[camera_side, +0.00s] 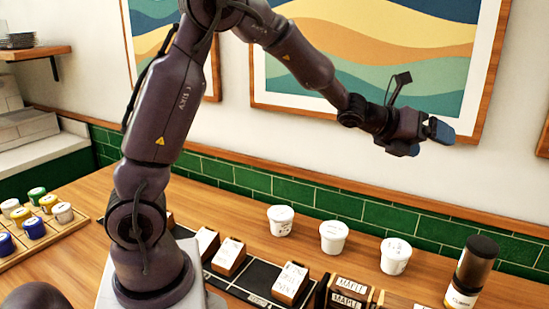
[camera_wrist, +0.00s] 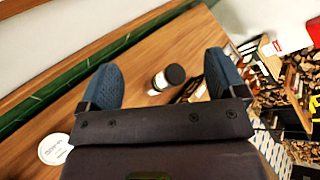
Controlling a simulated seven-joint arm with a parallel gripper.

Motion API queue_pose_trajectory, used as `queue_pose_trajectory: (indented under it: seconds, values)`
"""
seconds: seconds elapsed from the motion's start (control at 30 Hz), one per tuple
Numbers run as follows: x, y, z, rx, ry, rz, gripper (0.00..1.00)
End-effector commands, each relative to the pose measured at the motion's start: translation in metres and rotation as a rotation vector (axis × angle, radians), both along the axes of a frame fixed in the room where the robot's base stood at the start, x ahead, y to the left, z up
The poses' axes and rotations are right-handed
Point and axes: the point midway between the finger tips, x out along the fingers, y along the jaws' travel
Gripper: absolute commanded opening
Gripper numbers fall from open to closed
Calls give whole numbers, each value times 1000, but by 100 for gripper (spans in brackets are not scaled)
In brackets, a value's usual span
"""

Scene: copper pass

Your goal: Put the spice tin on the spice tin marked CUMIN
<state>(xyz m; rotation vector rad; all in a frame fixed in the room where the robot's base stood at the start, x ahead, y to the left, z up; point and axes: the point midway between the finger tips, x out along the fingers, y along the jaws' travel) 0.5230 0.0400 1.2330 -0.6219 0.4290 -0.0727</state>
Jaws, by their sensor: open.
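A dark-lidded cylindrical tin (camera_side: 472,272) stands upright at the right of the counter in the side view. Its pale label seems to read CUMIN, though the letters are small. A black-lidded container, likely the same one, shows between the fingers in the wrist view (camera_wrist: 168,79). I cannot pick out a second spice tin for certain. My gripper (camera_side: 424,139) is open and empty, high above the counter, up and to the left of the tin. Its two blue fingers stand wide apart in the wrist view (camera_wrist: 160,65).
White tubs (camera_side: 333,237) stand along the green-tiled wall. A black rack (camera_side: 258,278) holds pale-topped boxes, with dark boxes marked MAPLE (camera_side: 347,289) to its right. Small coloured-lid jars sit in a wooden tray (camera_side: 75,232) at left. Framed pictures (camera_side: 262,90) hang behind my arm.

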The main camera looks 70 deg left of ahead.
Motion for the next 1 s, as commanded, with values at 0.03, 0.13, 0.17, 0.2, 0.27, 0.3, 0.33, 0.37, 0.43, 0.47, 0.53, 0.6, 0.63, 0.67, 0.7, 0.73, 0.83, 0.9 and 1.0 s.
queue_pose_trajectory:
  seconds: [0.03,0.13,0.17,0.2,0.27,0.3,0.33,0.37,0.43,0.47,0.53,0.6,0.63,0.67,0.7,0.73,0.83,0.9,1.0]
  values:
    - [-17,6,24,-143,25,149,90]
    - [-57,17,50,-464,97,448,90]
    - [-72,18,55,-563,118,535,90]
    - [-92,19,60,-697,146,647,90]
    - [-124,19,63,-900,188,812,90]
    - [-147,16,63,-1033,219,922,90]
    - [-164,13,62,-1132,242,1001,90]
    - [-181,10,60,-1228,268,1081,90]
    - [-220,0,53,-1428,327,1260,90]
    - [-236,-5,50,-1505,351,1331,90]
    - [-268,-16,42,-1651,403,1483,90]
    - [-293,-26,34,-1756,448,1607,90]
    - [-302,-29,31,-1790,463,1650,90]
    - [-309,-33,29,-1818,477,1688,90]
    - [-316,-36,27,-1846,491,1728,90]
    - [-321,-38,25,-1860,498,1754,90]
    - [-328,-41,23,-1884,513,1796,90]
    - [-328,-41,22,-1887,513,1802,90]
    - [-328,-41,22,-1886,512,1800,90]
